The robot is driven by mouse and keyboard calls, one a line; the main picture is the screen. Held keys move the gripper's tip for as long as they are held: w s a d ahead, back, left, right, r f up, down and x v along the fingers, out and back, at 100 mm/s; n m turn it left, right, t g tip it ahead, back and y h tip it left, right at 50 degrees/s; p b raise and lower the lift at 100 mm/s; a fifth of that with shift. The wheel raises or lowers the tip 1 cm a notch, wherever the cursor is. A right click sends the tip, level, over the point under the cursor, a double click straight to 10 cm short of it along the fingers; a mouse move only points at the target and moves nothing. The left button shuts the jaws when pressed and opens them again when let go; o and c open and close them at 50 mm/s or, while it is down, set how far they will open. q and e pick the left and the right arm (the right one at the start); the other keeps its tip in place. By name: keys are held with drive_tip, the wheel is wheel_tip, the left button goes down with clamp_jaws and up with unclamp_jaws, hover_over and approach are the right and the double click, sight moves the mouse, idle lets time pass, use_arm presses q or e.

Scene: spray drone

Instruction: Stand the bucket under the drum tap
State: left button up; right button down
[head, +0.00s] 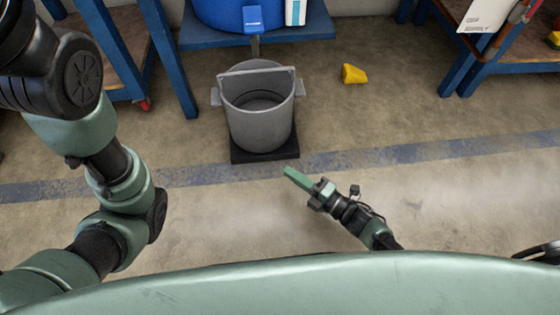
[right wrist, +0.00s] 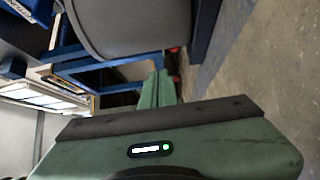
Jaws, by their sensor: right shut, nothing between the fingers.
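The grey bucket (head: 260,122) stands upright on a dark square pad (head: 264,155) on the floor, its handle raised over its back rim. The blue drum (head: 215,14) sits on a blue stand behind it, cut by the top edge. A short spout-like part (head: 255,46), perhaps the tap, hangs just above the bucket's back rim. My right gripper (head: 288,173) is shut and empty, in front of the bucket and apart from it. In the right wrist view its fingers (right wrist: 156,88) are together and the bucket (right wrist: 130,25) is close beyond. My left gripper is out of view.
A yellow piece (head: 354,74) lies on the floor right of the bucket. The blue stand (head: 312,26) is behind; a shelf bench (head: 520,62) stands at the right, another at the left. The floor around the blue line (head: 400,155) is clear.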

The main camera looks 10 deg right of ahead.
drive_tip(key=shift+p+v, duration=0.3)
drive_tip(key=shift+v, duration=1)
